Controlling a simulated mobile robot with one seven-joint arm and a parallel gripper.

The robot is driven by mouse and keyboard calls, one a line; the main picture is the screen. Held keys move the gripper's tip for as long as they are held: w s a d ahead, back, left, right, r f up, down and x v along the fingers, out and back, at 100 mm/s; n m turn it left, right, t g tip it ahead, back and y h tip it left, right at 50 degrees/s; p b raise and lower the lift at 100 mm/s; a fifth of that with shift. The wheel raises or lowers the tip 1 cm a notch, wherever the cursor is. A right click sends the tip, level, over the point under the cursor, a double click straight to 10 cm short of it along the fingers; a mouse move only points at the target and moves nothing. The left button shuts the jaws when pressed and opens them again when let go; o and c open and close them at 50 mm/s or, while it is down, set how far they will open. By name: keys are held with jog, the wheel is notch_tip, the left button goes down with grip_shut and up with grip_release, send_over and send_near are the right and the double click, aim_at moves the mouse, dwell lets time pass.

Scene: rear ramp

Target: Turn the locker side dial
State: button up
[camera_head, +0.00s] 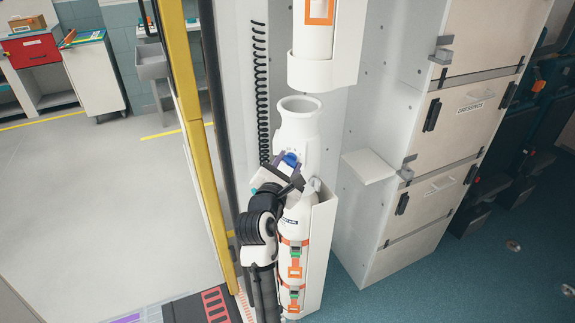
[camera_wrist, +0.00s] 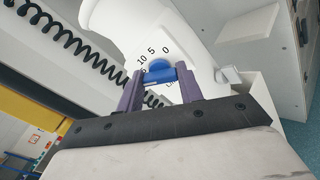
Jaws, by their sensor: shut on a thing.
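The blue dial (camera_head: 291,158) sits on the side of a white cylinder's collar (camera_head: 297,130) in the locker. In the wrist view, the dial (camera_wrist: 158,70) has the marks 0, 5 and 10 around its far side, with another number partly hidden at the left. My gripper (camera_head: 288,165) reaches it from the front. Its two purple fingers (camera_wrist: 158,83) are closed on the dial's blue grip, one on each side. The lower part of the dial face is hidden behind the fingers.
A white holder (camera_head: 319,245) with orange straps surrounds the lower cylinder. A black coiled cord (camera_head: 259,90) hangs to the left, beside a yellow door edge (camera_head: 190,110). A white ledge (camera_head: 368,166) and drawers (camera_head: 452,125) stand to the right. Open floor (camera_head: 100,210) lies at left.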

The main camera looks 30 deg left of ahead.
jog(key=shift+m, duration=0.3)
jog(key=shift+f+m+b, duration=0.1)
jog(key=shift+m+b, duration=3.1)
jog(key=shift+m, duration=8.5)
jog(key=o, duration=1)
jog(key=shift+s, duration=0.1)
